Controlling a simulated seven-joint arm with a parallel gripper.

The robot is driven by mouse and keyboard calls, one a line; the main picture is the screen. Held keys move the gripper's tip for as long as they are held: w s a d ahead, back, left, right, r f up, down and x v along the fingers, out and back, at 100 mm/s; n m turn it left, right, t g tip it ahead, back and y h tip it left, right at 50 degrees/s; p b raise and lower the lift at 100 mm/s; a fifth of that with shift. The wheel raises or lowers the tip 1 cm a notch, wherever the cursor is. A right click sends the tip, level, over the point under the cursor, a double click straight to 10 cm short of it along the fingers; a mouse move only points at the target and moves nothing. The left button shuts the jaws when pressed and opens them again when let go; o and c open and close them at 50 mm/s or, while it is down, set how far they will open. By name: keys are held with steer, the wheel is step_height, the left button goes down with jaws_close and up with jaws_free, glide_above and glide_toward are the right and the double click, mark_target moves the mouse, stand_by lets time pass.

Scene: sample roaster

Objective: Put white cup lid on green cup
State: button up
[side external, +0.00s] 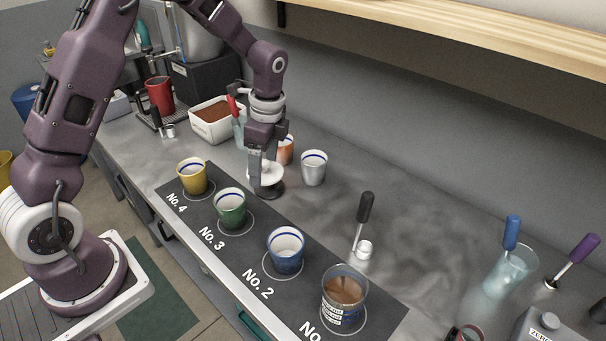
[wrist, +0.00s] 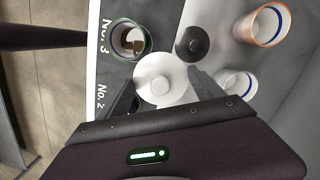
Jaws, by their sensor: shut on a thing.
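The white cup lid (wrist: 160,80) is a round disc with a small raised knob. It sits between the fingers of my gripper (wrist: 163,93), which is shut on it. In the side view my gripper (side external: 264,172) holds the lid (side external: 267,170) over or near the black lid, behind the cup row; the fingers partly hide it. The exact height of the lid is hard to tell. The green cup (side external: 231,211) stands upright and uncovered on the No. 3 spot, in front of and left of the gripper. It also shows in the wrist view (wrist: 148,43).
A black lid (side external: 270,190) lies on the counter close to the gripper. A yellow cup (side external: 192,178), blue cup (side external: 286,255) and glass of brown contents (side external: 345,310) share the dark mat. An orange cup (side external: 286,150) and white cup (side external: 314,168) stand behind.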

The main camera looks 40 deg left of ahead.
steer(key=s+a+r+n, duration=0.1)
steer(key=s+a, duration=0.3)
steer(key=s, duration=0.4)
steer(key=shift+a+r+n, duration=0.15)
steer(key=shift+r+n, duration=0.2)
steer(key=shift+n, duration=0.45)
steer(key=shift+f, duration=0.1)
steer(key=shift+f, duration=2.8)
steer(key=shift+f, duration=0.5)
steer(key=o, duration=1.4)
